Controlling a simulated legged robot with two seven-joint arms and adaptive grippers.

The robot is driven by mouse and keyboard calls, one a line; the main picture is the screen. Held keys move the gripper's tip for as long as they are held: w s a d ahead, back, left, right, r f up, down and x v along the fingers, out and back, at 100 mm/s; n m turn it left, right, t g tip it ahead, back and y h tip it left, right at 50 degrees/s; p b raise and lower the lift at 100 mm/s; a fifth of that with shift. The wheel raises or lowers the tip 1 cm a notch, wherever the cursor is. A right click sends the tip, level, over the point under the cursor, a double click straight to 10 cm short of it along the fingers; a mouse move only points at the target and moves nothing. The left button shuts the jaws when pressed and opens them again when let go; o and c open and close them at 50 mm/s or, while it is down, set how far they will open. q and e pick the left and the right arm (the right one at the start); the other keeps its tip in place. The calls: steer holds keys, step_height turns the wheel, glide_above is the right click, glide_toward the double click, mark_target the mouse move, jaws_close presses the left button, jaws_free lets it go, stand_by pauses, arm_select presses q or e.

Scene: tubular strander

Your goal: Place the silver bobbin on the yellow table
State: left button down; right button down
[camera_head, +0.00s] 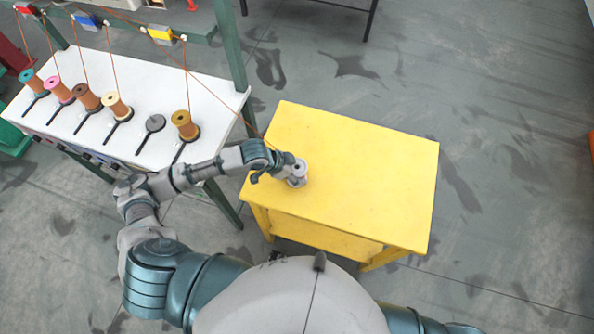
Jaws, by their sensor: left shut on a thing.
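The silver bobbin (299,180) is upright at the left part of the yellow table (370,180), seemingly on its top or just above it; I cannot tell if it touches. My left gripper (290,171) reaches in from the left over the table's edge and is shut on the bobbin, its fingers partly hiding it. My right gripper is not in view; only a piece of my right arm shows at the bottom.
A white rack table (75,90) at the left holds several coloured bobbins with threads running up, and one bare holder (155,123). A green post (231,45) stands at its right corner. The rest of the yellow top is clear. Grey floor lies to the right.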

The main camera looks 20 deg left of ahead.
arm_select(q)
steer(key=shift+c, duration=2.4)
jaws_free()
steer(key=shift+d, duration=0.1)
steer(key=shift+o, duration=1.2)
steer(key=shift+d, duration=0.65)
steer(key=shift+a, duration=0.35)
steer(key=shift+s+a+r, duration=0.1)
steer(key=shift+a+r, duration=0.15)
steer(key=shift+a, duration=0.15)
steer(key=p+v, duration=0.1)
steer(key=v, duration=1)
steer(key=shift+r, duration=0.25)
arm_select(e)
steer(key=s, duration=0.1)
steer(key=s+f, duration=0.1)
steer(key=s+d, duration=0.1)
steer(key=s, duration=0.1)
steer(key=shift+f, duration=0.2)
arm_select(q)
steer(key=shift+d, duration=0.3)
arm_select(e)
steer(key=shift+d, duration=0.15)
